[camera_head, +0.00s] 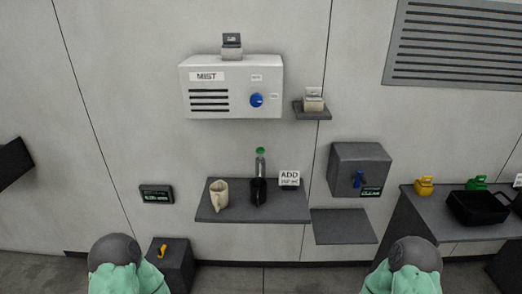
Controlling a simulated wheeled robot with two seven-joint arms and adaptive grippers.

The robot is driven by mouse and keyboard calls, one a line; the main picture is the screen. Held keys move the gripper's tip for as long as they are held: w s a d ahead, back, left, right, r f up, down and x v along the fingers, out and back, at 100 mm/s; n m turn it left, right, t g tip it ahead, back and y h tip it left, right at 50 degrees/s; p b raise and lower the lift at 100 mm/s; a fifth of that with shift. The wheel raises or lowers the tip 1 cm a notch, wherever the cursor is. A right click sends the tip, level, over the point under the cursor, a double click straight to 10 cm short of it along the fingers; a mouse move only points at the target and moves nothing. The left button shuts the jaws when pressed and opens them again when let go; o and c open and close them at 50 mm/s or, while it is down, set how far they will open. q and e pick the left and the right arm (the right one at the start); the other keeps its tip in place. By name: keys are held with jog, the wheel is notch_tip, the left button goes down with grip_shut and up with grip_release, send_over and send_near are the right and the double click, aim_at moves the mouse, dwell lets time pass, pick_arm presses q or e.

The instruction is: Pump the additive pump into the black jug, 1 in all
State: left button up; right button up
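The additive pump (260,165), a grey upright bottle with a green top, stands on the wall shelf (285,211) in the middle, beside a white sign reading ADD. A dark shape, which looks like the black jug (258,192), stands on the shelf just in front of the pump and hides its lower part. I cannot tell whether the two touch. A cream jug (218,193) stands to the left on the same shelf. Neither of my grippers is in view; only green and dark parts of my arms show at the bottom edge.
A white MIST box (225,75) with a blue knob hangs above the shelf. A grey box (360,160) with a blue lever is at right, above a lower empty shelf (343,227). A side table (428,204) holds a black bin (478,206) and yellow and green items.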

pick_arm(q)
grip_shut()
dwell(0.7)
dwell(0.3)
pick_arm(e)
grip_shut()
